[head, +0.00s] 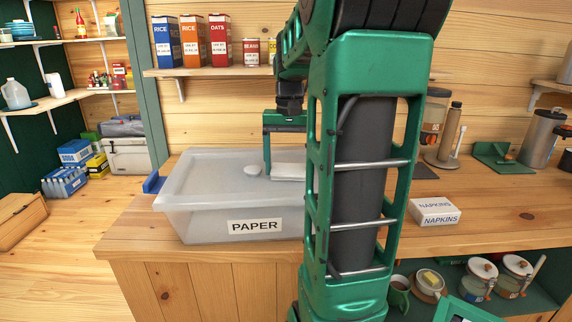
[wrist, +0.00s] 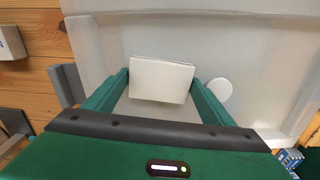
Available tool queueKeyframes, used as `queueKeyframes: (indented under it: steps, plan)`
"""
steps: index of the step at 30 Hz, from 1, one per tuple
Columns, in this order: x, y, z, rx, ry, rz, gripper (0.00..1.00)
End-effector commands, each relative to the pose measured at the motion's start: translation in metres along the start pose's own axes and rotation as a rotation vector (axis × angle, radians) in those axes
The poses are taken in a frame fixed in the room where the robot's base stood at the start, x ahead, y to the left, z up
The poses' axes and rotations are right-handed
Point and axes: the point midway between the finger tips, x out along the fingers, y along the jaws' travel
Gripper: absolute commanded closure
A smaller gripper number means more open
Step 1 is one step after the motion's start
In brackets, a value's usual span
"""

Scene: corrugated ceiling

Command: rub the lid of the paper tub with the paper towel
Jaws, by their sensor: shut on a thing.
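The paper tub (head: 200,222) is a translucent box with a "PAPER" label, standing on the wooden counter. Its pale lid (head: 205,178) is on top and fills much of the wrist view (wrist: 250,45). A white folded paper towel (head: 288,171) is at the lid's surface; I cannot tell whether it presses on it. My gripper (wrist: 160,88) is shut on the towel (wrist: 160,80), which spans between the green fingers. In the head view my arm hides the gripper's right side and part of the tub. A small round white piece (head: 252,169) sits on the lid beside the towel.
A napkin box (head: 435,211) lies on the counter to the right. A blue object (head: 153,183) is at the tub's left end. A shelf above holds boxes of rice (head: 166,42) and oats (head: 220,40).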

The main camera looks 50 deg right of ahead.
Motion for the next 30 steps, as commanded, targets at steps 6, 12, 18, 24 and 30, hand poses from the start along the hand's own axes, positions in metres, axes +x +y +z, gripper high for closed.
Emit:
queueKeyframes:
  steps: [6, 12, 18, 24, 30]
  plan:
    - [-0.028, 0.002, -0.002, 0.004, 0.004, -0.001, 0.47]
    - [-0.046, 0.002, -0.002, 0.003, 0.003, -0.001, 0.47]
    - [-0.064, 0.000, -0.001, -0.001, 0.004, -0.001, 0.47]
    - [-0.076, -0.003, 0.000, -0.006, 0.003, -0.001, 0.47]
    - [-0.077, -0.004, 0.001, -0.008, 0.002, 0.000, 0.47]
